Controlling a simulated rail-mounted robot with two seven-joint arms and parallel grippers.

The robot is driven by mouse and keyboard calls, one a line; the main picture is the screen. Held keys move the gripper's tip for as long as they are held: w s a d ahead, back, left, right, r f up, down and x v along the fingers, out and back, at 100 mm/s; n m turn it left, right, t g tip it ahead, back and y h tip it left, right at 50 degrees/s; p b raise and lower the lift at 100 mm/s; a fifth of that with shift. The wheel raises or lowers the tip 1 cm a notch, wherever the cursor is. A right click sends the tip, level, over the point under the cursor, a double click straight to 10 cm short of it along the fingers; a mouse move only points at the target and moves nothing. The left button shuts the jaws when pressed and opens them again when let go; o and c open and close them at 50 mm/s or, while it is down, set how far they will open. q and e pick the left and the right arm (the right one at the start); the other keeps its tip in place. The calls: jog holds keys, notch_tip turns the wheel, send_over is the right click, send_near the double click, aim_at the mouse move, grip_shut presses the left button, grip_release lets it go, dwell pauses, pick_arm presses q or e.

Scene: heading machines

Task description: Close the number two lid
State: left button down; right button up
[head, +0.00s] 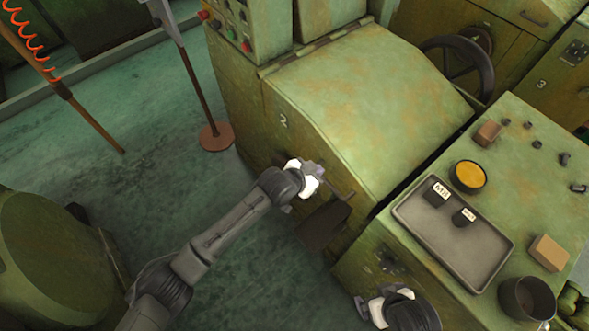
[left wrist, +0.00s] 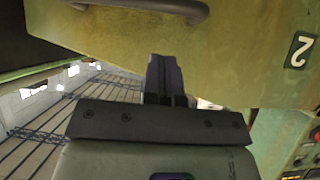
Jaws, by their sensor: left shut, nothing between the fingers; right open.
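The number two lid (head: 365,90) is the large worn green cover of the machine in the middle of the head view, with a white "2" on its front. Its front face also fills the top of the left wrist view (left wrist: 240,60), with an upside-down "2" plate and a grey bar handle. My left gripper (head: 318,172) is shut and empty at the lid's front, close to the handle (head: 341,188). Its fingers (left wrist: 165,78) show against the lid's face, below the handle; contact is unclear. I cannot tell if the lid is fully down. My right gripper (head: 368,308) is open, low before the workbench.
The green workbench (head: 535,150) on the right bears a grey tray (head: 440,255), a bowl of yellow stuff (head: 468,176), a metal pot (head: 527,298) and blocks. A handwheel (head: 462,65) stands behind the lid. A post on a round base (head: 215,137) stands left.

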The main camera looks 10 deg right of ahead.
pick_arm(q)
jog(key=s+a+r+n+t+y+p, duration=0.1)
jog(key=s+a+r+n+t+y, duration=0.15)
jog(key=a+r, duration=0.7)
jog(key=s+a+r+n+t+y, duration=0.1)
jog(key=s+a+r+y, duration=0.3)
jog(key=a+r, duration=0.5)
jog(key=s+a+f+n+g+y, duration=0.2)
jog(key=s+a+f+n, duration=0.4)
jog(key=s+a+f, duration=0.65)
jog(key=s+a+f+g+p, duration=0.15)
jog(key=s+f, duration=0.25)
jog(key=s, duration=0.4)
jog(key=s+f+g, duration=0.3)
jog(key=s+f, duration=0.1)
jog(key=s, duration=0.3)
notch_tip(320, 180, up, 27)
jog(key=p, duration=2.6)
jog(key=shift+r+p, duration=0.2)
jog(key=shift+p, duration=0.2)
